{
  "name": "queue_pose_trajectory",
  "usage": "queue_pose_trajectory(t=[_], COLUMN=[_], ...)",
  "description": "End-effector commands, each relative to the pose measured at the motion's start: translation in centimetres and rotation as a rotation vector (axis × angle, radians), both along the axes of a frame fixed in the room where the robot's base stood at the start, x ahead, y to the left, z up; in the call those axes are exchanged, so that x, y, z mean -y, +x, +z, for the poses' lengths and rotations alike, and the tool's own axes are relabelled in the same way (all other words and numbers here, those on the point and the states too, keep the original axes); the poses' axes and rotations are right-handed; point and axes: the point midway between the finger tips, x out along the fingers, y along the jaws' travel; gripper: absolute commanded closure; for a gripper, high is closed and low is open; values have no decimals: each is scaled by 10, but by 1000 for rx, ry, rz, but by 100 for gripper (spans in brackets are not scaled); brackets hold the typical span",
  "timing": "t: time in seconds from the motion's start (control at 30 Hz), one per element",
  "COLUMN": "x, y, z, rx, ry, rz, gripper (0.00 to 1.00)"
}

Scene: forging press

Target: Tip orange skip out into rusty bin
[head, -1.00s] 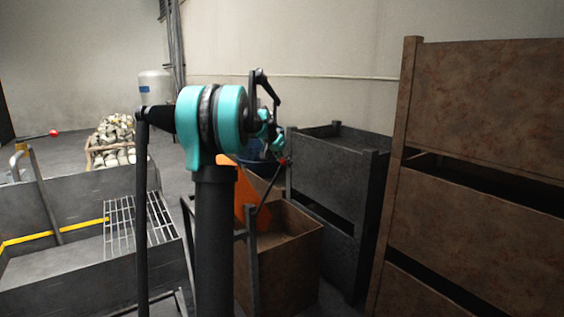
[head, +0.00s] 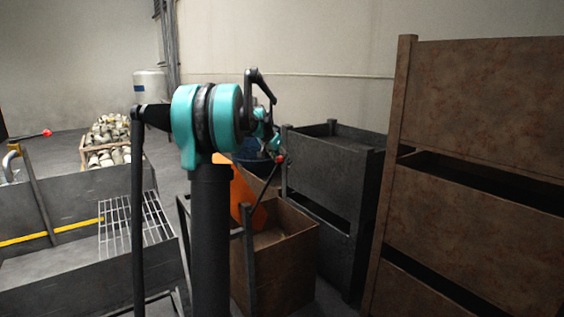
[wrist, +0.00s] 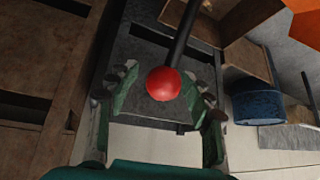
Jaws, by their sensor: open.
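The orange skip (head: 240,188) shows in the head view behind my arm, which hides part of it. It stands over the left side of an open rusty brown bin (head: 288,268). A corner of the skip shows at the top right of the wrist view (wrist: 307,22). A dark lever with a red ball knob (head: 280,159) rises over the bin. My gripper (head: 265,143) is at the knob, small and partly hidden in the head view. In the wrist view the red knob (wrist: 163,84) lies between the spread fingers of my gripper (wrist: 158,76).
Dark grey stacked bins (head: 335,165) stand just behind the rusty bin. Tall brown stacked bins (head: 480,180) fill the right. A blue drum (wrist: 257,103) is beyond the gripper. Grey tubs with a grating (head: 130,225) stand at left, a crate of pale lumps (head: 106,140) behind.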

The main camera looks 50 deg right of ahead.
Motion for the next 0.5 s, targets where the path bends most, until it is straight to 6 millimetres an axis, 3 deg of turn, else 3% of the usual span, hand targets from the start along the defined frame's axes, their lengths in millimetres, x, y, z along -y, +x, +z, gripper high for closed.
queue_pose_trajectory(t=[0.17,0.5], x=[-7,-46], y=[0,-4], z=[9,62], rx=[0,-1], ry=[0,0], rz=[1,2], gripper=[49,49])
